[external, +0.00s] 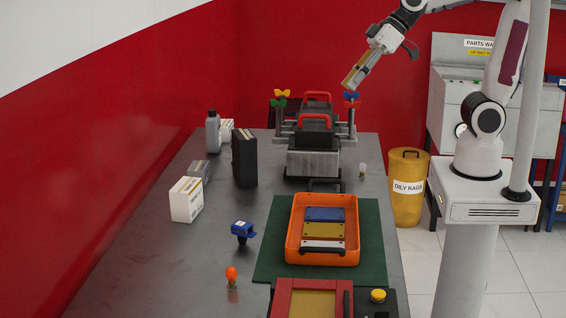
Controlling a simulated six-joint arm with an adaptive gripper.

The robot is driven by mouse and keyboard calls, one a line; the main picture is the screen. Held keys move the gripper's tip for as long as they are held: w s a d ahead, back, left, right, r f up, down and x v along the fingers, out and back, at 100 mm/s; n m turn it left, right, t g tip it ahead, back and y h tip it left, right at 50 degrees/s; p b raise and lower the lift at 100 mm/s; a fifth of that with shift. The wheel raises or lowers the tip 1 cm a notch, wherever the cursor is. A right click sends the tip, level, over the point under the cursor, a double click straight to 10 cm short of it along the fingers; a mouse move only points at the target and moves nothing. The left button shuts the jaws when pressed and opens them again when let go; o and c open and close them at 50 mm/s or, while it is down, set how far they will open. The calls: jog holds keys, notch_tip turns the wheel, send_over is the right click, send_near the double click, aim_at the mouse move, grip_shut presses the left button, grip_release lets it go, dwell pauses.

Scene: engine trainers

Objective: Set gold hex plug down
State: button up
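My gripper (353,78) is raised above the far end of the table, tilted down to the left. A gold-yellow strip shows along its fingers. I cannot tell whether this is a held part or the finger faces, nor whether the fingers are open. I cannot make out a gold hex plug for certain at this size. Below my gripper stands a grey engine trainer (313,163) with red handles and coloured wing-shaped knobs on posts at its sides.
An orange tray (351,258) with blue, gold and white plates lies on a green mat (376,235). A black box (244,160), a white box (186,200), a blue part (243,229) and an orange-topped item (232,275) stand left. The table's left front is clear.

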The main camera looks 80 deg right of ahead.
jog(key=s+d+f+g+h, duration=0.1)
jog(key=s+d, duration=0.3)
jog(key=s, duration=0.4)
jog(key=s+d+f+m+h, duration=0.1)
jog(key=s+d+f+h, duration=0.1)
jog(key=s, duration=0.6)
jog(key=shift+s+d+f+m+g, duration=0.2)
jog(key=shift+d+f+m+g, duration=0.15)
jog(key=shift+d+f, duration=0.7)
